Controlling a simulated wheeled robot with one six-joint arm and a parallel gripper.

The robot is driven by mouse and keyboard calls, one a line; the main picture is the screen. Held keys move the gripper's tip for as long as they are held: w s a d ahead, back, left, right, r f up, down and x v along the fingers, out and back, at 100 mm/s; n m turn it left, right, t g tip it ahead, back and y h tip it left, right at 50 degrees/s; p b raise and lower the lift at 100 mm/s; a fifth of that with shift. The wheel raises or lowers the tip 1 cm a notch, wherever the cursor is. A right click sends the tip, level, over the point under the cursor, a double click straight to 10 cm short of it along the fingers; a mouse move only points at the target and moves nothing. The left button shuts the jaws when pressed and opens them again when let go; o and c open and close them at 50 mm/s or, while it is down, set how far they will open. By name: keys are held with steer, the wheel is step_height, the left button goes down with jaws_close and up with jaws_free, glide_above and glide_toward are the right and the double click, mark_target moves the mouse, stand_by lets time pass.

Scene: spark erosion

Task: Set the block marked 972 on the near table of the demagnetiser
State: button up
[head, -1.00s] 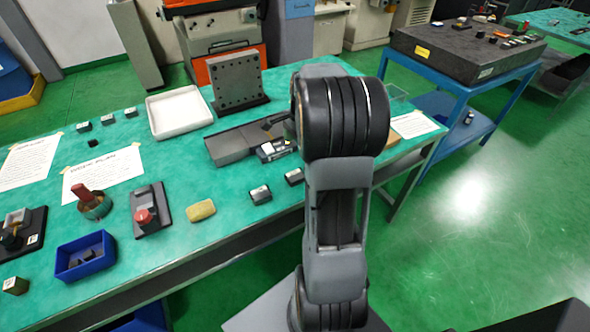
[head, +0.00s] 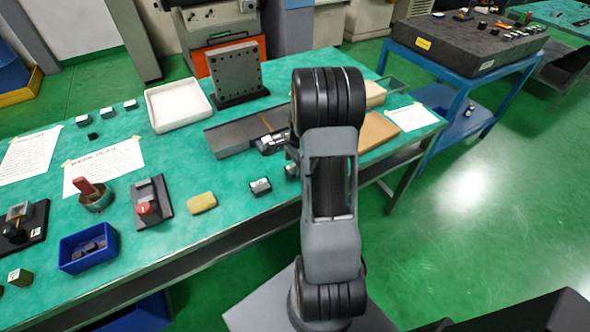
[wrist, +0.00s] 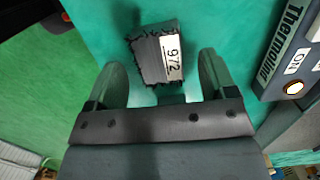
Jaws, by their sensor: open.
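The block marked 972 (wrist: 150,58) shows in the wrist view as a dark block with jagged-looking edges and a white label. It lies on the green table top. My gripper (wrist: 160,72) is open, with one finger on each side of the near part of the block; contact is not visible. In the head view my arm hides the gripper, and I cannot make out this block. A long, low grey unit (head: 228,140) with a yellow line across it, apparently the demagnetiser, lies left of my arm, partly hidden by it.
Another small labelled block (head: 260,187) lies left of my arm near the table edge. A yellow sponge-like pad (head: 202,203), a blue bin (head: 88,252) and a white tray (head: 179,106) stand farther left. A dark perforated angle plate (head: 236,73) stands behind the grey unit.

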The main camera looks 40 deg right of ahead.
steer(key=shift+a+f, duration=0.15)
steer(key=shift+f, duration=0.7)
steer(key=c, duration=1.3)
steer(key=shift+r, duration=0.1)
jaws_close()
steer(key=shift+r, duration=0.1)
